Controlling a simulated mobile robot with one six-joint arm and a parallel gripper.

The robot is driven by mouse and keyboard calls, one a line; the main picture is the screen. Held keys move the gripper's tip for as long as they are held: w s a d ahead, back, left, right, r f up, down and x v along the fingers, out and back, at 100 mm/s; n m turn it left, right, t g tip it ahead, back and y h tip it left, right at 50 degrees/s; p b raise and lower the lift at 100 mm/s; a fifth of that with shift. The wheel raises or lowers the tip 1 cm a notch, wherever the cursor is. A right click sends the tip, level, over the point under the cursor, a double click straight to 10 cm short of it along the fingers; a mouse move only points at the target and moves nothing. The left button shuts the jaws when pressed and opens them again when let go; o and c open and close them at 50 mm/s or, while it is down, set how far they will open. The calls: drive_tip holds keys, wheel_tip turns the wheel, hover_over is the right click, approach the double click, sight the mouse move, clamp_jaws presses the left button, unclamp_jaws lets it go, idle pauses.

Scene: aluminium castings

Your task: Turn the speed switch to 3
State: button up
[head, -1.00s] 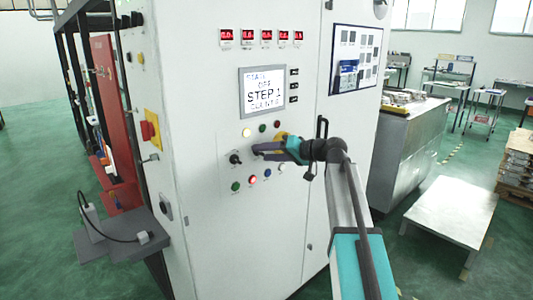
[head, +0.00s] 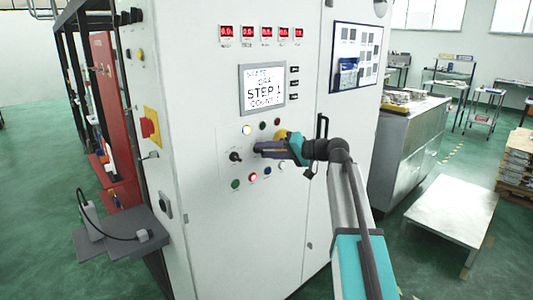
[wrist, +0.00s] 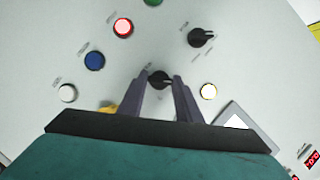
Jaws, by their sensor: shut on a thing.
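My gripper (head: 258,150) reaches the front of the white control cabinet (head: 240,235) from the right. In the wrist view its two dark fingers (wrist: 161,80) stand on either side of a black rotary switch (wrist: 159,79) and are shut on it. In the head view the fingers hide this switch. A second black rotary switch (head: 235,157) is free, just left of the fingers; it also shows in the wrist view (wrist: 202,38). The labels around both switches are too small to read, so I cannot tell the pointer's number.
Near the fingers are a lit red button (head: 253,177), a green button (head: 236,186), a blue button (head: 267,171) and a lit yellowish lamp (head: 246,130). A door handle (head: 322,128) stands close to my arm.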

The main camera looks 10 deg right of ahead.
drive_tip(key=m+y, duration=0.1)
drive_tip(key=m+b, duration=0.1)
drive_tip(key=m, duration=0.1)
drive_tip(key=shift+d+f+m+y+b, duration=0.1)
drive_tip(key=shift+f+m+y+b, duration=0.2)
drive_tip(key=shift+y, duration=0.1)
drive_tip(key=m+t+y+b, duration=0.1)
drive_tip(key=m, duration=0.2)
drive_tip(key=shift+f, duration=0.15)
drive_tip(key=m, duration=0.2)
drive_tip(key=m+t, duration=0.1)
drive_tip(key=m, duration=0.1)
drive_tip(key=shift+f+t+y, duration=0.1)
drive_tip(key=shift+t+y, duration=0.2)
drive_tip(key=shift+y, duration=0.1)
drive_tip(key=m+t+b, duration=0.1)
drive_tip(key=m+t, duration=0.1)
drive_tip(key=m, duration=0.2)
drive_tip(key=shift+f+m, duration=0.1)
drive_tip(key=shift+m, duration=0.3)
drive_tip(key=o, duration=1)
drive_tip(key=shift+o, duration=0.2)
drive_tip(key=shift+s, duration=0.1)
drive_tip(key=b+v, duration=0.2)
drive_tip(key=v, duration=1.1)
drive_tip(key=shift+s+d+b, duration=0.15)
drive_tip(key=shift+s+b, duration=0.05)
drive_tip(key=shift+b, duration=0.2)
